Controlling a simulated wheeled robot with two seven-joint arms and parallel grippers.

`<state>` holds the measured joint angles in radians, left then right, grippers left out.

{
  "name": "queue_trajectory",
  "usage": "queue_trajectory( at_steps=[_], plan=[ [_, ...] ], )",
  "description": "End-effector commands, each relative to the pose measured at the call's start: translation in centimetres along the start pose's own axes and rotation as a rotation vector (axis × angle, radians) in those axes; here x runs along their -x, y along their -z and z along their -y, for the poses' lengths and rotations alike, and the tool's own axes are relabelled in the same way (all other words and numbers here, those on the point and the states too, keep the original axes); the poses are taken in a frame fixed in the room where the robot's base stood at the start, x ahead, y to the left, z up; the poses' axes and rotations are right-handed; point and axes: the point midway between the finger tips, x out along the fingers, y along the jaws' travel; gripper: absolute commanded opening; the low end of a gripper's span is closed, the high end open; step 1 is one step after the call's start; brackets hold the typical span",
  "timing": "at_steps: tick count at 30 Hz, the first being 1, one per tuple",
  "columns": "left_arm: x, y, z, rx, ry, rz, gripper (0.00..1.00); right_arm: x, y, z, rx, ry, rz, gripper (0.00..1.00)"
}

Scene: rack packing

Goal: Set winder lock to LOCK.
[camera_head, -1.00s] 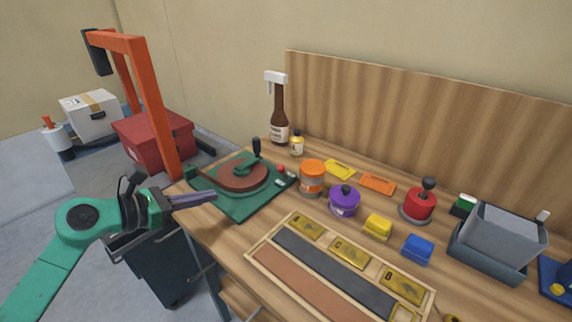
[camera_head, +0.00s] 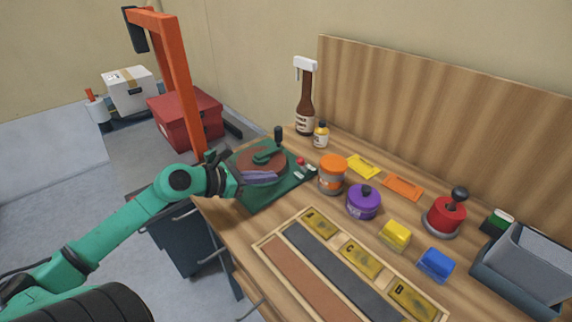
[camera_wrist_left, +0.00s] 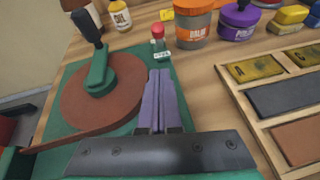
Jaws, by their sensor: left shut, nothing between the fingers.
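The winder is a green base plate (camera_head: 262,195) with a round brown disc (camera_head: 268,160) and a green crank arm with a black upright handle (camera_head: 278,134). In the left wrist view the disc (camera_wrist_left: 120,92) lies left of my fingers. A small red knob (camera_head: 300,161) with pale labels sits on the plate's right side. It also shows in the left wrist view as a red-topped piece (camera_wrist_left: 157,34), just beyond my fingertips. The lettering is too small to read. My left gripper (camera_head: 275,178) is shut and empty, low over the plate, short of the knob. My right gripper is not in view.
A brown bottle (camera_head: 305,110) stands behind. A wooden tray (camera_head: 264,246) lies in front. An orange post (camera_head: 182,85) rises at the left.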

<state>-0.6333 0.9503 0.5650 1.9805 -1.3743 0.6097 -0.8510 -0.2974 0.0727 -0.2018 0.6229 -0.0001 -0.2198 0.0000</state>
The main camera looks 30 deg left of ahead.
Motion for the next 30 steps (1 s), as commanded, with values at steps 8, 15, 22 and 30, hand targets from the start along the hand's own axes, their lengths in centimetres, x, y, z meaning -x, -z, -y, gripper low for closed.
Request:
queue_trajectory(
  at_steps=[8, 15, 22, 30],
  plan=[
    [-4.3, -2.5, 0.0, -0.003, 0.001, 0.004, 0.00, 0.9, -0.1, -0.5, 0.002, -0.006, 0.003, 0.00],
    [-5.0, -2.9, 0.0, 0.002, 0.000, 0.002, 0.00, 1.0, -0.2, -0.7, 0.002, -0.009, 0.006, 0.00],
    [-5.0, -2.9, 0.0, 0.002, 0.000, 0.001, 0.00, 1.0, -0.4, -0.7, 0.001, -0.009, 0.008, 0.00],
    [-4.7, -3.3, 0.0, 0.003, 0.005, -0.038, 0.00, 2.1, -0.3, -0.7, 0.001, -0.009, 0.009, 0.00]
  ],
)
